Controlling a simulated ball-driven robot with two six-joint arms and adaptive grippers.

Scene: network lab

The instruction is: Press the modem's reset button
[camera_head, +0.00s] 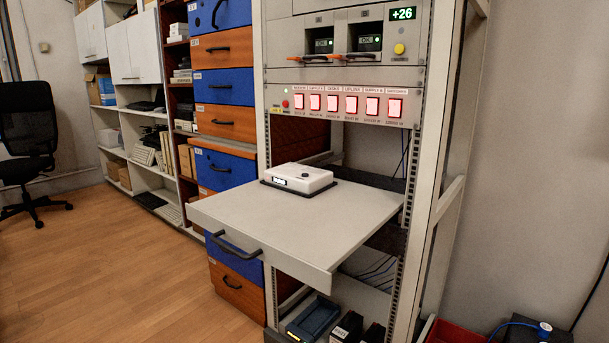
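A small white box that looks like the modem (298,179) lies on a dark mat on the pulled-out rack shelf (290,230). It has a small lit label on its front edge and a small dark spot on its top. I cannot tell which mark on it is the reset button. Neither of my grippers shows in the head view.
The shelf juts out of the rack (438,150) and has a dark handle (233,246) at its front. Above it is a panel of red-lit switches (345,104). Blue and orange drawers (223,87) stand left of the rack. The wooden floor (100,270) at left is clear.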

